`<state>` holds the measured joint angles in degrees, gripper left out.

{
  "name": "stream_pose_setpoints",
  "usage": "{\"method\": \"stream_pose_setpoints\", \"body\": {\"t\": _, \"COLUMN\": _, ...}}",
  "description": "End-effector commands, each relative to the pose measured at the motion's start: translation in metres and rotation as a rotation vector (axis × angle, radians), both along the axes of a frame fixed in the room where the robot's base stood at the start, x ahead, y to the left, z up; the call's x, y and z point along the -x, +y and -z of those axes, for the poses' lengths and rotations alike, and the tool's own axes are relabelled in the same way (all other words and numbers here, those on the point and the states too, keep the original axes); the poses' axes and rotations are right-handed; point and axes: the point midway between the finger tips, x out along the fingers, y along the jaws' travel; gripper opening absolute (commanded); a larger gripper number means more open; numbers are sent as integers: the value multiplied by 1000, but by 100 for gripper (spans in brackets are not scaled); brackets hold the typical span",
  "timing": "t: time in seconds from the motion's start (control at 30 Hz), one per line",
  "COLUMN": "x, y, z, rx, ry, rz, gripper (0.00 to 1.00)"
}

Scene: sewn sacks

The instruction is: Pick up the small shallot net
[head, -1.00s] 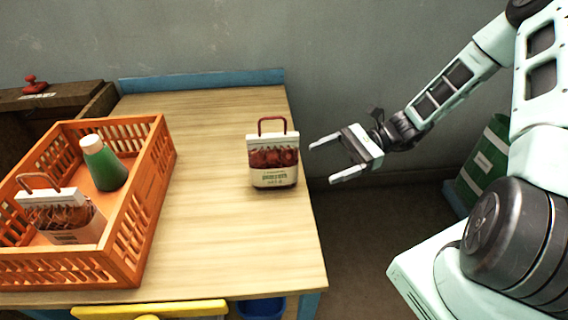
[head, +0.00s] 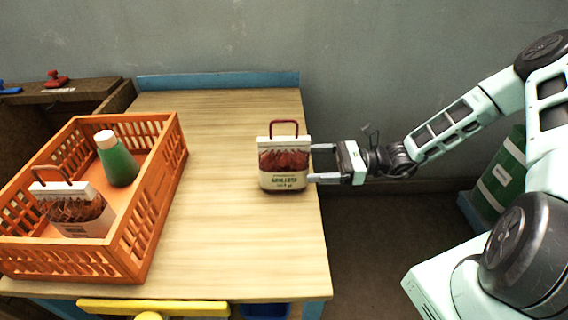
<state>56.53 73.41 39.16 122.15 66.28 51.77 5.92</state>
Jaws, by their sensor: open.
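A small shallot net (head: 284,164) stands upright near the right edge of the wooden table (head: 230,230). It has a dark red handle on top, a white header, red contents behind mesh and a pale printed label. My gripper (head: 312,164) is open, level and pointing left, with its two fingers at the net's right side. The fingertips reach the net's right edge; I cannot tell whether they touch it. A second net bag (head: 74,208) with brown-orange contents and a brown handle is in the orange crate (head: 150,225).
The orange crate on the left of the table also holds a green bottle (head: 117,160) with a white cap. A blue strip (head: 215,80) runs along the table's back edge. A yellow object (head: 150,307) is at the front. The table's middle is clear.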

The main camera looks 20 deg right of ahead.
Motion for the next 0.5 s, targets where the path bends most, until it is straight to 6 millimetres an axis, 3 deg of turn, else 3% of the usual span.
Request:
{"method": "stream_pose_setpoints", "body": {"t": 0.27, "x": -8, "y": 20, "z": 1, "rx": 0, "ry": 0, "rz": -2, "gripper": 82}}
{"method": "stream_pose_setpoints", "body": {"t": 0.5, "x": -24, "y": 50, "z": 4, "rx": -1, "ry": 1, "rz": -2, "gripper": 82}}
